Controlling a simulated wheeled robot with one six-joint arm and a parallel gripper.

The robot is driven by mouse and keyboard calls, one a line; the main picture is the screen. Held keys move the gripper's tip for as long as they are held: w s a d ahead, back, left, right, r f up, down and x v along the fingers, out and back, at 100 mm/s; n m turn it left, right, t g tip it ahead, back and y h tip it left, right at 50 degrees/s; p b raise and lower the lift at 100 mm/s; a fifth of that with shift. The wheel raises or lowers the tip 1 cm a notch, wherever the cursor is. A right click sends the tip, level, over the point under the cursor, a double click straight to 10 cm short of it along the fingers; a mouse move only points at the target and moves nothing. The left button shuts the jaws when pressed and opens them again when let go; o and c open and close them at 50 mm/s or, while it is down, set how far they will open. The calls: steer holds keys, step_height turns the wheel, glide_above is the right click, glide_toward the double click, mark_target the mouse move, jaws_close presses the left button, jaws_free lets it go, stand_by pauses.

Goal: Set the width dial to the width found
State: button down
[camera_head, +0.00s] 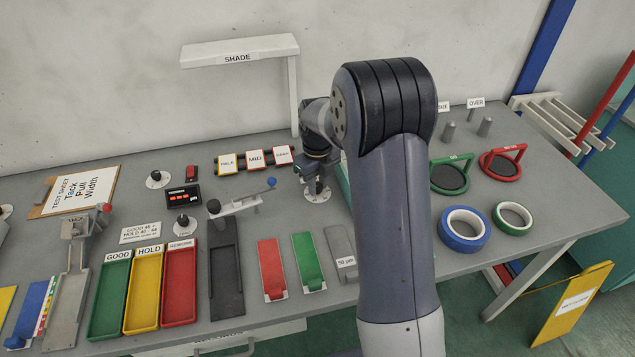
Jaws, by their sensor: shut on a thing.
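My gripper (317,182) points down at the back middle of the grey bench, left of my large arm link. It is shut on a small dark knob that stands on a pale round base (316,194); this looks like a dial. The jaws cover most of the knob, so its pointer and setting cannot be read. Two similar dials with pale round bases stand further left, one at the back (157,180) and one below a small display (184,196) with red digits too small to read. No width label is legible on any dial.
A test sheet (76,191) on a clipboard reads Tack, Pull, Width. Green, yellow and red trays (146,290) line the front left. Blue (464,229) and green (512,218) tape rolls lie right of my arm. A SHADE shelf (240,50) overhangs the back. My arm hides the bench's middle right.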

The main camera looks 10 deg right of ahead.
mark_target(318, 185)
steer(key=shift+m, duration=0.6)
steer(key=c, duration=1.2)
jaws_free()
steer(key=shift+c, duration=0.2)
step_height(318, 185, up, 11)
steer(key=shift+f, duration=0.15)
step_height(318, 185, down, 11)
steer(key=shift+r, duration=0.1)
